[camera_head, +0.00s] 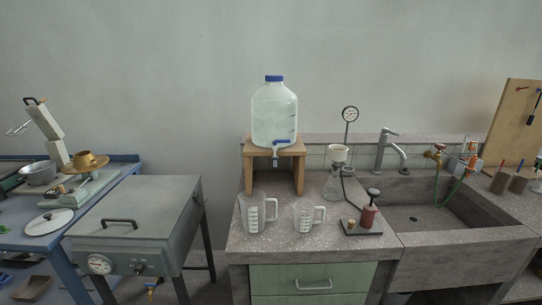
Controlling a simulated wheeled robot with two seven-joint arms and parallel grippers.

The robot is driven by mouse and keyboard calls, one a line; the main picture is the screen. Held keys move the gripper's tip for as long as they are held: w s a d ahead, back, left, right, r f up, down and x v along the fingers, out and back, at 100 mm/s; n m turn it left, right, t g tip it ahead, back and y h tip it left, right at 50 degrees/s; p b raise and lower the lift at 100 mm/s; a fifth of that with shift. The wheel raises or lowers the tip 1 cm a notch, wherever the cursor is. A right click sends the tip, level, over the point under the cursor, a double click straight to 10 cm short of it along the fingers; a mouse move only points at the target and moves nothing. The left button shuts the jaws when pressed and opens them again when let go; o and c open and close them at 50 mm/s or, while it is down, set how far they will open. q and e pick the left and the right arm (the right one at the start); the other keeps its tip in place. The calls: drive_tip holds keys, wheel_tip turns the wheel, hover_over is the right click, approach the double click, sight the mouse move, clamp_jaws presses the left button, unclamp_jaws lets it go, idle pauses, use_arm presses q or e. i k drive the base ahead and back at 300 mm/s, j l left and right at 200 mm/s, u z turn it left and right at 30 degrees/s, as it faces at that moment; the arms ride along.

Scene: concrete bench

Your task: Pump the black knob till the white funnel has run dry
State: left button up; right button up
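The black knob (374,192) tops a small red hand pump (368,216) that stands on a dark base plate (362,229) near the front right of the bench top. The white funnel (338,154) sits upright in the neck of a clear conical flask (333,186) behind and left of the pump. A dark hose (349,172) shows beside the flask. Whether liquid is in the funnel is too small to tell. Neither of my grippers is in view.
A round gauge (350,114) stands on a post behind the funnel. Two clear measuring jugs (304,217) stand left of the pump. A water container (274,115) sits on a wooden stand (249,168). The sink (455,238) with a tap (385,146) lies right.

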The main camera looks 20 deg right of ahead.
sight(371, 192)
drive_tip(key=z, duration=1.4)
